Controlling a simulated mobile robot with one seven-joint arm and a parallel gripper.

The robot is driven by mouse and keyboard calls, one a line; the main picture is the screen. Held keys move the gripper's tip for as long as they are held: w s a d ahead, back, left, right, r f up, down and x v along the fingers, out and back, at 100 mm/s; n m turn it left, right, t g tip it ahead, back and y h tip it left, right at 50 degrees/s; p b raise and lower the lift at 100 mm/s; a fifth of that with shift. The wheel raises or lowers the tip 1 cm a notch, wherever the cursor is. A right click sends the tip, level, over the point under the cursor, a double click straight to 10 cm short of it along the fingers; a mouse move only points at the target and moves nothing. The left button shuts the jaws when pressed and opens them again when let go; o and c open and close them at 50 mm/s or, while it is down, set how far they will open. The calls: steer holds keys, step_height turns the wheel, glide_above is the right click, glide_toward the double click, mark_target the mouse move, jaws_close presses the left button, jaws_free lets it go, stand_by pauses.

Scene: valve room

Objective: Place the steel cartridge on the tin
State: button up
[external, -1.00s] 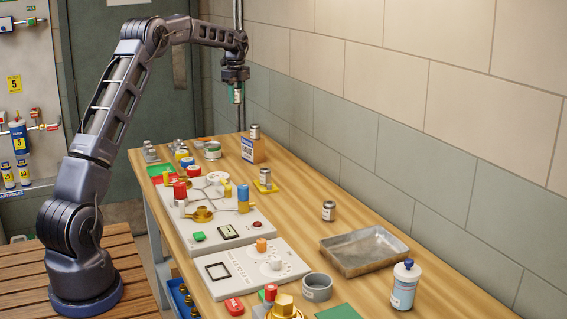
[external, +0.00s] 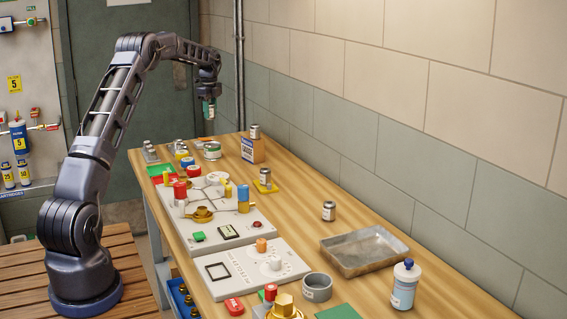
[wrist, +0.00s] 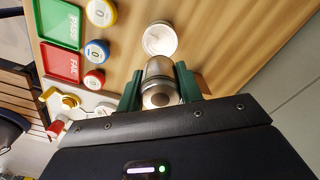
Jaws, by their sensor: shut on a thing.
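My gripper (external: 209,105) is shut on a steel cartridge (external: 212,114) and holds it in the air above the far end of the bench. In the wrist view the cartridge (wrist: 160,72) sits between the two green fingers of my gripper (wrist: 159,80). The tin (external: 212,152) is a short round can with a pale top, standing on the far part of the bench below the cartridge. Its round pale top (wrist: 160,40) shows just beyond the cartridge in the wrist view. The cartridge appears apart from the tin.
Another can (external: 264,176) stands on a yellow pad. Red and green trays (wrist: 62,55) and round numbered pieces lie nearby. A metal pan (external: 364,252) lies nearer. The wall borders the bench.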

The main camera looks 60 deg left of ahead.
mark_target(212, 144)
step_height(212, 144, down, 11)
steer(key=shift+r, duration=0.15)
stand_by(0.4)
steer(key=o, duration=1.2)
steer(key=shift+c, duration=0.2)
step_height(212, 144, up, 12)
steer(key=shift+f, duration=0.1)
